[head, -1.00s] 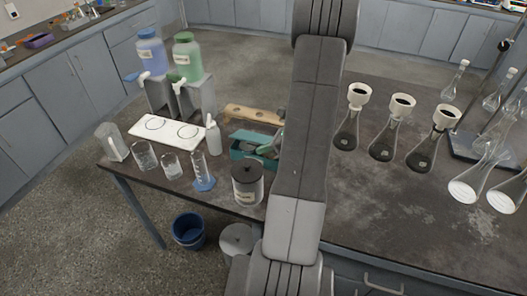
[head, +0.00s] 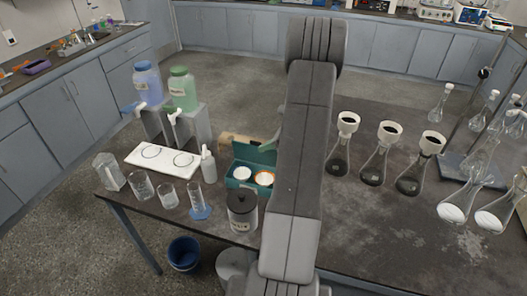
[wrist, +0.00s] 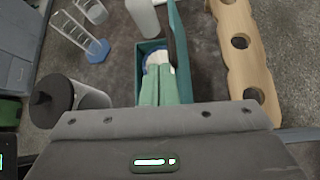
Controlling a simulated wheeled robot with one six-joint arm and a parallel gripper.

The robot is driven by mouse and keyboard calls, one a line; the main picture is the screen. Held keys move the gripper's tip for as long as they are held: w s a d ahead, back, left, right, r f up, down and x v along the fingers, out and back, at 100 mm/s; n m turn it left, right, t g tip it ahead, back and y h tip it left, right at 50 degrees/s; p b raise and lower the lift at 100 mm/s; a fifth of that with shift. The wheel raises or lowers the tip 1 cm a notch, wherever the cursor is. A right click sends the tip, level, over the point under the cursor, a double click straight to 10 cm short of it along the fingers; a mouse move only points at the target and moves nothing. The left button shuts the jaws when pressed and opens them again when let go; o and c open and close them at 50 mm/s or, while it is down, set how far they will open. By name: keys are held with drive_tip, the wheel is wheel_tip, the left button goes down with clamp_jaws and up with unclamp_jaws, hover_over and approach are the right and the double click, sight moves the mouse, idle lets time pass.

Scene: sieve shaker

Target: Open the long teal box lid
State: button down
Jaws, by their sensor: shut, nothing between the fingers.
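The long teal box (head: 238,184) stands on the dark bench, left of my arm in the head view. Its lid (head: 254,152) is raised along the back side, and white round pieces (head: 243,173) show inside, one with an orange rim. In the wrist view the box (wrist: 140,62) lies ahead of my gripper, with the raised lid (wrist: 180,45) seen nearly edge-on at its right side. My gripper (wrist: 160,72) has green fingers, shut and empty, over the box beside the lid. I cannot tell whether they touch the lid. My arm hides the box's right end in the head view.
A black-lidded jar (head: 242,212) stands close in front of the box. A wooden rack with holes (wrist: 240,45) lies behind the box. A white squeeze bottle (head: 209,167) and a blue-based cylinder (head: 199,200) stand to its left. Several flasks stand to the right.

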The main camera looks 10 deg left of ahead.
sight(257, 147)
drive_tip(key=shift+w+d+r+m+g+y+p, duration=0.15)
drive_tip(key=shift+w+m+g+y+p, duration=0.2)
drive_tip(key=shift+w+m+g, duration=0.55)
drive_tip(key=shift+w+d+p, duration=0.15)
drive_tip(key=shift+w+p, duration=0.15)
drive_tip(key=shift+w, duration=0.35)
drive_tip(key=shift+r, duration=0.15)
